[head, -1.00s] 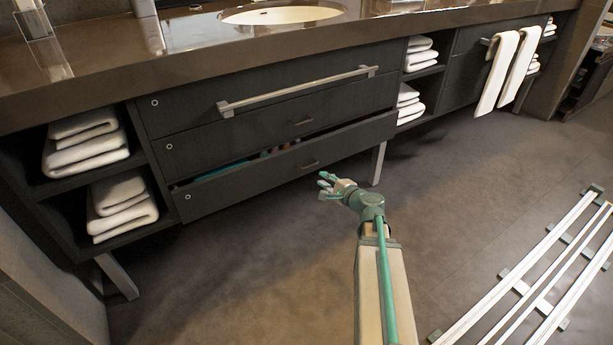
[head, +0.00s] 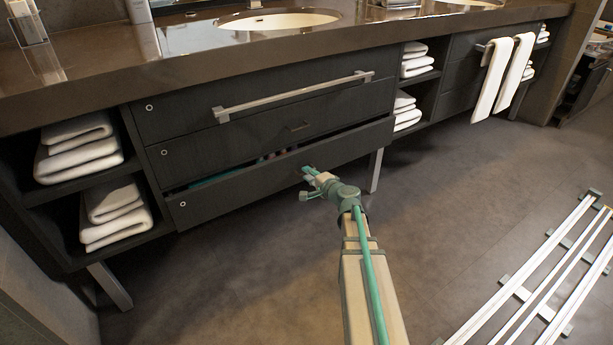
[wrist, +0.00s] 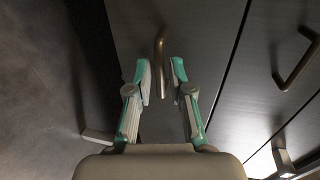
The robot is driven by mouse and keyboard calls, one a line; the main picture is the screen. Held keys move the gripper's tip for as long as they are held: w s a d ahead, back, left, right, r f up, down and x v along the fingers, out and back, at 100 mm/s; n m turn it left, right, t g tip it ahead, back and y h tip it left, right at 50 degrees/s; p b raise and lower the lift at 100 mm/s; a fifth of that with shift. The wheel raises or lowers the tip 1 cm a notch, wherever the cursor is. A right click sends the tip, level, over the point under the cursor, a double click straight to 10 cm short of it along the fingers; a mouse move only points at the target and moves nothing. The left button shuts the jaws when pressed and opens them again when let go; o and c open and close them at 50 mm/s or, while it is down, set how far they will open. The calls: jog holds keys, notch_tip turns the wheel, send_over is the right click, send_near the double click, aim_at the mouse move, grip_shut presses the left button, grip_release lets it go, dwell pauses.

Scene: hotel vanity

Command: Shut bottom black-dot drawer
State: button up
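The bottom drawer (head: 240,189) of the dark vanity is pulled out a little, with a narrow gap along its top edge. A small round mark (head: 183,204) is at its left end; its dot colour is too small to tell. My gripper (head: 306,181) is at the drawer front, by its handle. In the wrist view my gripper (wrist: 161,72) is open, with one finger on each side of the bottom drawer's bar handle (wrist: 160,45). Whether the fingers touch the handle or the drawer front (wrist: 200,35) I cannot tell.
The middle drawer (head: 225,146) and top drawer (head: 185,110) above look shut; a long towel bar (head: 295,95) crosses the top one. Folded towels (head: 112,212) fill open shelves on the left. A vanity leg (head: 375,170) stands right of the drawer.

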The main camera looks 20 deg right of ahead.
jog(key=shift+x, duration=0.9)
grip_shut()
